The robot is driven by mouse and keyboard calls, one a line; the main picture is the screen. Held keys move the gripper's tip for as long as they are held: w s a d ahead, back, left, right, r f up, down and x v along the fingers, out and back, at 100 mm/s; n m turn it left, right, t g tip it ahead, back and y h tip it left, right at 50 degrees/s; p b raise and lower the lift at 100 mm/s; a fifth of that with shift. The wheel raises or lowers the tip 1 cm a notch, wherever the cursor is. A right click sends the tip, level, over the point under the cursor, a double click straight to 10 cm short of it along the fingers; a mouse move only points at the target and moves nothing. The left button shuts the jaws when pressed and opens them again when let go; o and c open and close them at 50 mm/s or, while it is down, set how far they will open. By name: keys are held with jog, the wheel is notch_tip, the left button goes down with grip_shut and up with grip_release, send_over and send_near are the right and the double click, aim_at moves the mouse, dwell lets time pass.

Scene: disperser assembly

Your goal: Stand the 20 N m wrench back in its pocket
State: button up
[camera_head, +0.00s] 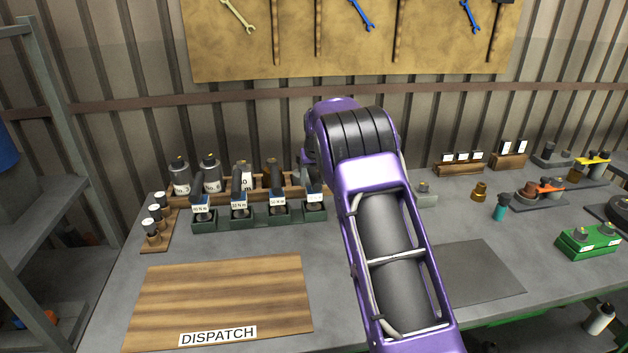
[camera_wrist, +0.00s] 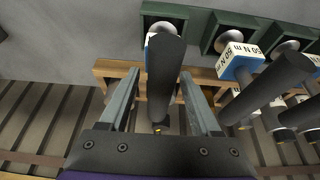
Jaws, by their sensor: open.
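My gripper (camera_wrist: 159,76) is open in the wrist view, with one finger on each side of a dark-handled torque wrench (camera_wrist: 166,62). The fingers look apart from the handle. This wrench's blue and white label block shows at the green holder's end pocket, but its number is hidden, and I cannot tell how deep it sits. A neighbouring wrench (camera_wrist: 238,64) reads 50 N m. In the head view several such wrenches (camera_head: 239,204) stand in a row in the green holder (camera_head: 258,219). I cannot surely pick out the 20 N m label. My arm hides the gripper there.
A wooden DISPATCH board (camera_head: 222,290) lies clear in front. A dark mat (camera_head: 478,272) lies to the right, with a green fixture (camera_head: 588,243) beyond it.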

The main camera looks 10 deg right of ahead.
jog(key=v, duration=1.2)
